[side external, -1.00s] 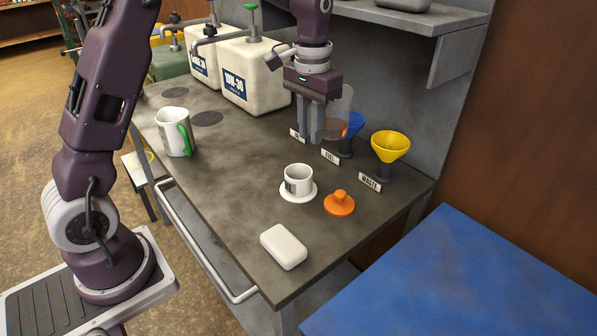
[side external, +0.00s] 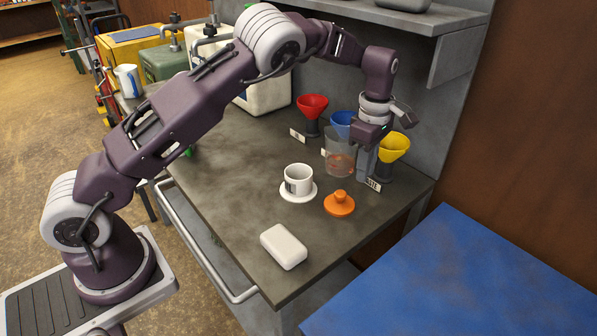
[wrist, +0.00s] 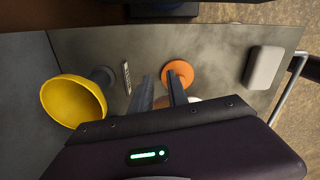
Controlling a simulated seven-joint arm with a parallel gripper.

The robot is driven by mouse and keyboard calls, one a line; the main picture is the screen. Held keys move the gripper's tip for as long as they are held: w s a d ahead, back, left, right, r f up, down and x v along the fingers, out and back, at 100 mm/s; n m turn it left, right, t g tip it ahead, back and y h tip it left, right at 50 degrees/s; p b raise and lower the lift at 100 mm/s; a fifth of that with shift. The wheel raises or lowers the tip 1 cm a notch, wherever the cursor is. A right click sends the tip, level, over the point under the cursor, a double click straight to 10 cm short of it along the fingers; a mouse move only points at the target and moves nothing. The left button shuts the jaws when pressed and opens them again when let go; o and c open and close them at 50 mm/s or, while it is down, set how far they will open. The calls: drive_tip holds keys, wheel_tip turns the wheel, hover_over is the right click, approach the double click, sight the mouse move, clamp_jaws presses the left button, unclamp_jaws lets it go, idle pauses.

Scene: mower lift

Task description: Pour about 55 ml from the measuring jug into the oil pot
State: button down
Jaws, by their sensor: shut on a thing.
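The measuring jug (side external: 339,158) is clear, with brownish liquid in its lower part. In the side view it is upright, beside the fingers of my gripper (side external: 364,160), which is shut on it. Whether its base touches the bench is hard to tell. The oil pot (side external: 298,181) is a small white pot with a dark label, standing open on a white saucer (side external: 298,198), left of and nearer than the jug. An orange knobbed lid (side external: 340,204) lies beside it. In the wrist view my gripper's fingers (wrist: 162,92) show, but I cannot make out the jug.
Red (side external: 312,105), blue (side external: 342,122) and yellow (side external: 394,146) funnels stand along the back, behind small labels. A white block (side external: 284,247) lies near the front edge. A large white can (side external: 262,90) stands at the back left. The bench left of the pot is clear.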

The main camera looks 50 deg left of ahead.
sight(352, 155)
drive_tip(key=d+f+n, duration=0.1)
drive_tip(key=w+d+f+n, duration=0.1)
drive_tip(key=n, duration=0.1)
drive_tip(key=shift+w+f+n, duration=0.15)
drive_tip(key=shift+n, duration=0.15)
drive_tip(key=a+r+t+h, duration=0.1)
drive_tip(key=h, duration=0.1)
drive_tip(key=s+a+r+t+h, duration=0.1)
drive_tip(key=a+h, duration=0.1)
drive_tip(key=s+a+r+t+h, duration=0.1)
drive_tip(key=r+h, duration=0.1)
drive_tip(key=shift+s+a+t, duration=0.2)
drive_tip(key=shift+s+t, duration=0.05)
drive_tip(key=shift+t, duration=0.05)
drive_tip(key=shift+s+a+h, duration=0.1)
drive_tip(key=shift+a+h, duration=0.1)
drive_tip(key=shift+h, duration=0.2)
drive_tip(key=shift+s+a+r+t+h, duration=0.15)
drive_tip(key=shift+a+r+t+h, duration=0.15)
drive_tip(key=shift+t+h, duration=0.2)
drive_tip(key=shift+s+a+r+t+h, duration=0.15)
drive_tip(key=shift+r+t+h, duration=0.1)
drive_tip(key=shift+r+h, duration=0.25)
drive_tip(key=shift+s+a+r+t+h, duration=0.15)
drive_tip(key=shift+r+t+h, duration=0.1)
drive_tip(key=shift+r+h, duration=0.2)
drive_tip(key=shift+a, duration=0.1)
